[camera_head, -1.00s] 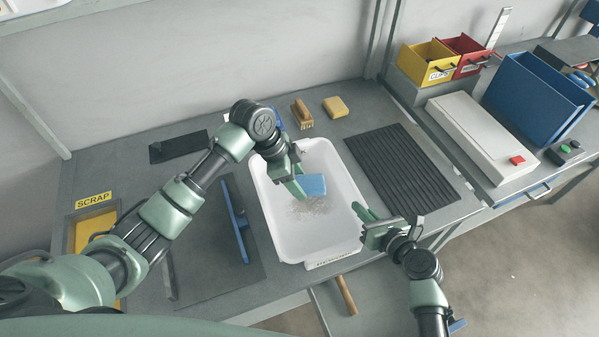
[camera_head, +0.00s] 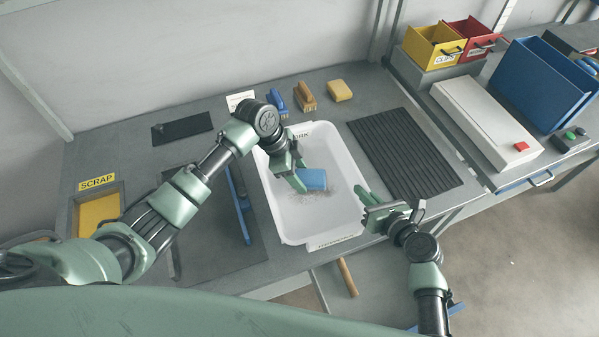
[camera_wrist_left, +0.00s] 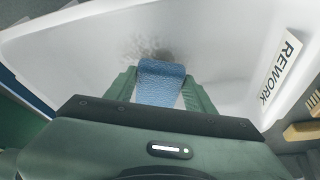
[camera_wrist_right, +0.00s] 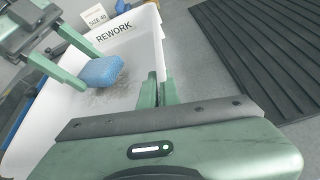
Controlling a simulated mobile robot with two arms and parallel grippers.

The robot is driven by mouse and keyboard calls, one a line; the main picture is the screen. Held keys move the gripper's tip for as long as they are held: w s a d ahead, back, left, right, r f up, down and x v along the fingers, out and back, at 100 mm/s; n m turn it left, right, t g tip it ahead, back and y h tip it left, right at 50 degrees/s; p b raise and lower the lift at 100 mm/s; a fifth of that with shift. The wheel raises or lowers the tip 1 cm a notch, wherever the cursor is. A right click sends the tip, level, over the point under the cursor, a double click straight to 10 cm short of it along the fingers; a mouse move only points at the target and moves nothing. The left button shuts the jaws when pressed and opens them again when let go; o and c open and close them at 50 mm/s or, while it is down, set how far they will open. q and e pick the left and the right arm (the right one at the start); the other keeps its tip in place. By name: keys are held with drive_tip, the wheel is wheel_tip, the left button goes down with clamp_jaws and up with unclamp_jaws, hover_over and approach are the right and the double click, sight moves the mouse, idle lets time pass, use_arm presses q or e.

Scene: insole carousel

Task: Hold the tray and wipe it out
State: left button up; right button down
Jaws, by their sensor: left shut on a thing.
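The white tray (camera_head: 277,205), labelled REWORK, sits on the bench with small dark debris (camera_head: 318,200) scattered on its floor. My left gripper (camera_head: 300,180) is inside the tray, shut on a blue sponge (camera_head: 314,180). The sponge also shows between its fingers in the left wrist view (camera_wrist_left: 160,82), close to the debris. My right gripper (camera_head: 370,197) is at the tray's right wall. In the right wrist view its fingers (camera_wrist_right: 160,90) are close together at the rim, one on each side; whether they press on it I cannot tell.
A blue brush (camera_head: 277,103), a wooden brush (camera_head: 306,98) and a yellow block (camera_head: 339,90) lie behind the tray. A ribbed black mat (camera_head: 405,155) lies to its right. A dark mat with a blue-handled tool (camera_head: 239,205) and the SCRAP bin (camera_head: 97,213) are left.

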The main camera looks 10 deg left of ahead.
sight(299, 205)
use_arm(q)
drive_tip(key=shift+s+a, duration=0.1)
drive_tip(key=shift+s, duration=3.1)
drive_tip(key=shift+f, duration=0.1)
drive_tip(key=shift+f, duration=0.3)
drive_tip(key=shift+f, duration=0.65)
drive_tip(key=shift+w, duration=0.1)
